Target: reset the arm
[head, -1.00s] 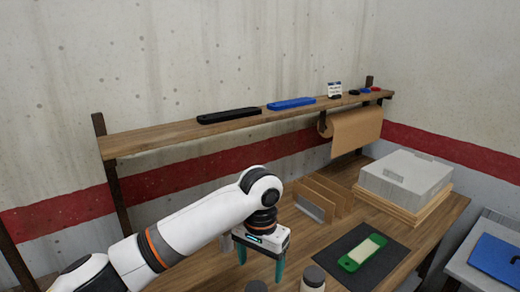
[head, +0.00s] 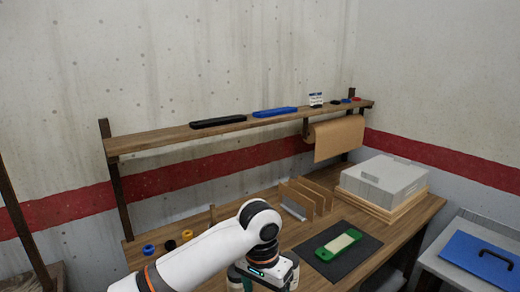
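My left arm comes in from the bottom left of the head view. My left gripper (head: 266,284) is at the bottom edge, over the near part of the wooden workbench (head: 408,216). Its fingers are mostly cut off by the frame, so its opening does not show. My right gripper is not in view. A green piece with a pale middle (head: 339,243) lies on a dark mat (head: 362,257) to the right of my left gripper, apart from it.
A wooden shelf (head: 160,139) holds a black bar (head: 218,121) and a blue bar (head: 275,112). Upright dividers (head: 312,196) and a grey box (head: 385,182) stand on the bench. A blue case (head: 482,258) is at right.

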